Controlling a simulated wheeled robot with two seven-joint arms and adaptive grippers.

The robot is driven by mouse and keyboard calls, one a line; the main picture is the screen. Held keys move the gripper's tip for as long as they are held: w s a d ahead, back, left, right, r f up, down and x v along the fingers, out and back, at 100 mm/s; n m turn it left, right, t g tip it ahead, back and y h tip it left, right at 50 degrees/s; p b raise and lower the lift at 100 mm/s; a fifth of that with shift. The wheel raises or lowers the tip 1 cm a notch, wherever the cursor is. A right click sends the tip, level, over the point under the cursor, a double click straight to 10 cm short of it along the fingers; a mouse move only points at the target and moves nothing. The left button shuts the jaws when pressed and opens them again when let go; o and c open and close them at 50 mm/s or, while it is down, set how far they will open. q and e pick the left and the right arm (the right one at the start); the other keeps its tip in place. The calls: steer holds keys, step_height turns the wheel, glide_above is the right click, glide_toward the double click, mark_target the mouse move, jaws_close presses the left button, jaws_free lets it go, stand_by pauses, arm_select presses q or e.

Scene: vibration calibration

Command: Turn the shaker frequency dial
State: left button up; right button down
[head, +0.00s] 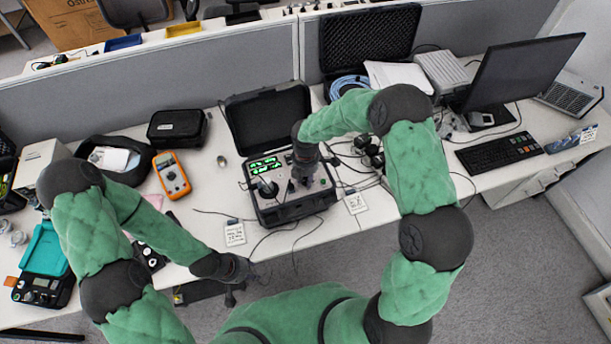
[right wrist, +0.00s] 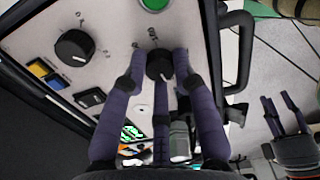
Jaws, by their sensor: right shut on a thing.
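The shaker unit (head: 292,209) is an open black case with a light panel and green displays, standing on the bench. My right gripper (head: 300,178) reaches down onto its panel. In the right wrist view my right gripper (right wrist: 160,72) has its purple fingers closed around a small black dial (right wrist: 158,62) with a light pointer mark. A larger black knob (right wrist: 75,48) stands on the panel to its left.
An orange multimeter (head: 171,175) and a small black case (head: 177,127) lie left of the unit. Loose cables (head: 293,245) hang over the front edge. A monitor (head: 518,70) and keyboard (head: 499,150) stand at right. A grey partition (head: 200,80) runs behind.

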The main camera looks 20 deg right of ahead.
mark_target(306, 180)
steer(key=shift+n, duration=0.3)
stand_by(0.4)
steer(key=c, duration=1)
jaws_free()
step_height(306, 180, up, 12)
